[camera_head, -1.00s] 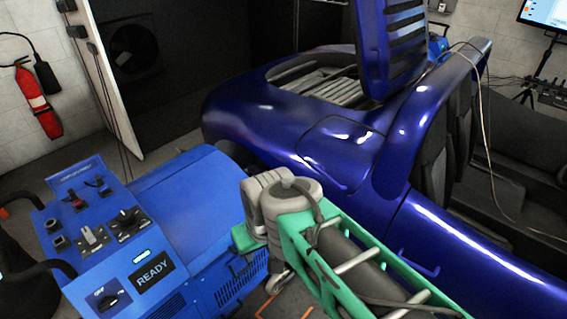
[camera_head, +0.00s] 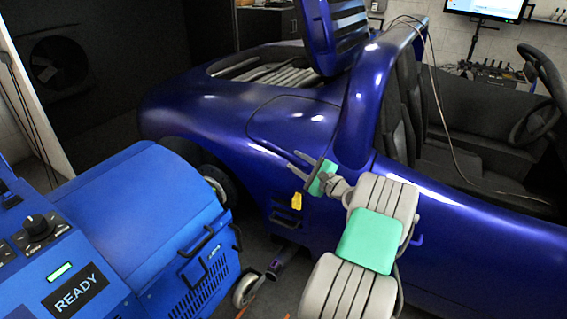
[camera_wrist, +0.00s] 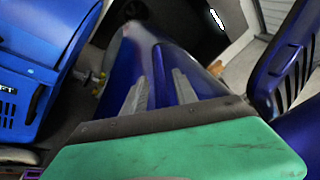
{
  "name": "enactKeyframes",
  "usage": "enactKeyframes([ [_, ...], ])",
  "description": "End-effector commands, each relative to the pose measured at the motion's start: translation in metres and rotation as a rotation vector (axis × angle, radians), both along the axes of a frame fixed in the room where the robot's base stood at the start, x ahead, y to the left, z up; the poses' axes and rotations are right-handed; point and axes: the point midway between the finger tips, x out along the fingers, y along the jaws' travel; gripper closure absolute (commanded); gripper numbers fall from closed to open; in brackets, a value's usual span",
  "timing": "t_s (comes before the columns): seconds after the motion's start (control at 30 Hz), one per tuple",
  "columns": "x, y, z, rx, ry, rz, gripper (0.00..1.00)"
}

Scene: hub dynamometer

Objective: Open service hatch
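The blue car (camera_head: 185,115) fills the middle of the head view. A panel outlined by a seam (camera_head: 292,122) is on its rear flank; it lies flush and looks closed. I take it for the service hatch, but no label shows. I cannot tell whether the fingertips touch the car. In the wrist view my gripper (camera_wrist: 160,76) shows two separated grey fingers before blue bodywork.
A raised, slatted rear lid (camera_head: 336,35) stands above the car. A yellow tag (camera_head: 296,201) hangs below my gripper. The blue cabinet with a READY display (camera_head: 75,288) stands to the left, with a wheel (camera_head: 246,290) near the car.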

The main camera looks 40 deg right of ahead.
Motion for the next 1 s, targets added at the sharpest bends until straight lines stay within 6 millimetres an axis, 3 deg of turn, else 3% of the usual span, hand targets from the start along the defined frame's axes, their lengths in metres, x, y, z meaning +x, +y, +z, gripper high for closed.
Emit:
enactKeyframes([
  [0.2,0.043,0.003,0.001,-0.006,0.001,0.006,0.66],
  [0.4,0.068,0.002,0.002,-0.007,0.003,0.003,0.66],
  [0.67,0.071,0.002,0.002,-0.006,0.003,0.002,0.66],
  [1.0,0.071,0.002,0.002,-0.007,0.004,0.003,0.93],
])
